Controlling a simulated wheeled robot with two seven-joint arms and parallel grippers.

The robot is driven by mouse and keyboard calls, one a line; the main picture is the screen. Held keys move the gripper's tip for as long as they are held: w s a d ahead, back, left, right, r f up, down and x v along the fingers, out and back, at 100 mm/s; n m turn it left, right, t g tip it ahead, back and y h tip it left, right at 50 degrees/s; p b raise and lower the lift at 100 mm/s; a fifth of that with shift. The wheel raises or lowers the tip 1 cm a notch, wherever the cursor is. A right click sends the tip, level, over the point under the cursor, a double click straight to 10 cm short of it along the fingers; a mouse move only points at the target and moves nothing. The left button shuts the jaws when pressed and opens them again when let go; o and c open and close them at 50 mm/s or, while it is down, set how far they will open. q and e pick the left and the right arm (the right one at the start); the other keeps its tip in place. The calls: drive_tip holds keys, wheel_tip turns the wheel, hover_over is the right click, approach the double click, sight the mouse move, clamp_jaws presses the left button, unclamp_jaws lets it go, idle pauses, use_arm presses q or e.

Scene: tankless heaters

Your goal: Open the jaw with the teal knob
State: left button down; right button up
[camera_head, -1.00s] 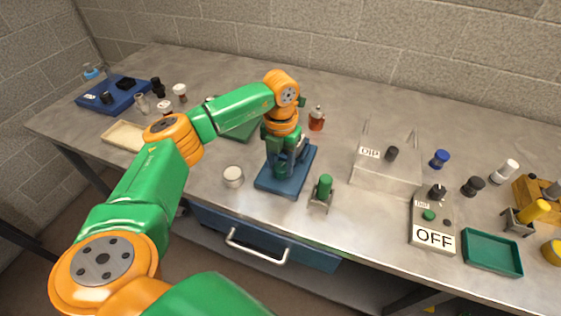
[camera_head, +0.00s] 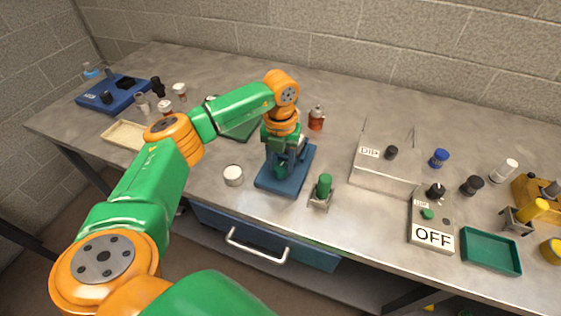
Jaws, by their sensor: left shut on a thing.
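A blue stand with a flat base (camera_head: 284,185) stands upright near the middle of the bench. My left arm reaches over it from the left, and my left gripper (camera_head: 281,158) points down at the stand. The gripper is shut on a small teal part (camera_head: 281,171), which looks like the teal knob low on the stand. The fingers and wrist cover most of the knob, and the jaw cannot be made out clearly. My right gripper is not in view.
A white round jar (camera_head: 233,175) stands left of the stand, and a green-capped holder (camera_head: 323,188) stands close on its right. An OFF panel (camera_head: 432,225) and a green tray (camera_head: 491,251) lie right.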

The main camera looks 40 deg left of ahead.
sight(280, 166)
use_arm(q)
drive_tip(key=shift+c, duration=1.8)
unclamp_jaws()
wheel_tip(280, 166, up, 6)
drive_tip(key=shift+w+r+b, duration=0.1)
drive_tip(key=shift+b, duration=0.75)
drive_tip(key=shift+r, duration=0.5)
drive_tip(key=shift+f, duration=0.1)
